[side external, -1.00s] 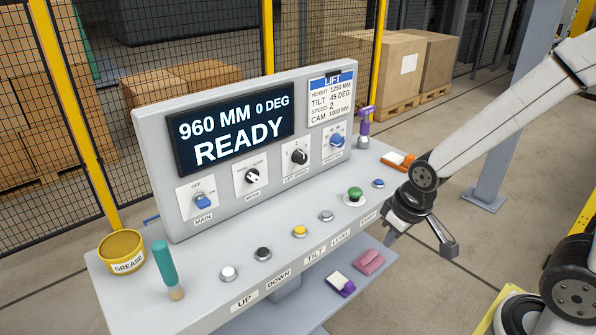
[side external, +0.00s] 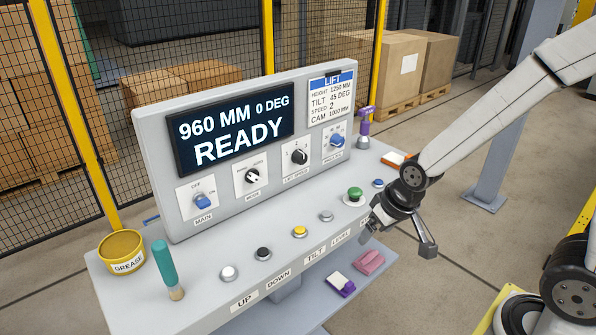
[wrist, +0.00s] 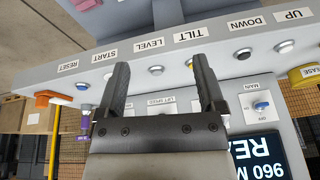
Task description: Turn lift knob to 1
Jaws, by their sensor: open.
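The lift speed knob (side external: 299,157) is a black dial on a white plate on the upright panel. It is third from the left, between the mode knob (side external: 252,176) and a blue knob (side external: 337,140). Its pointer is too small to read surely. My gripper (side external: 398,240) is open and empty, in front of the console's right front edge, lower than the knob and apart from it. In the wrist view my gripper (wrist: 160,68) has its fingers spread; the lift speed label shows between them, and the knob is hidden by the gripper body.
The display (side external: 235,128) reads 960 MM, 0 DEG, READY. A card (side external: 331,97) lists speed 2. Push buttons, including a green one (side external: 355,194), line the desk. A grease tub (side external: 122,254) and a teal-handled brush (side external: 165,268) stand at left. A purple-topped bottle (side external: 364,127) stands behind right.

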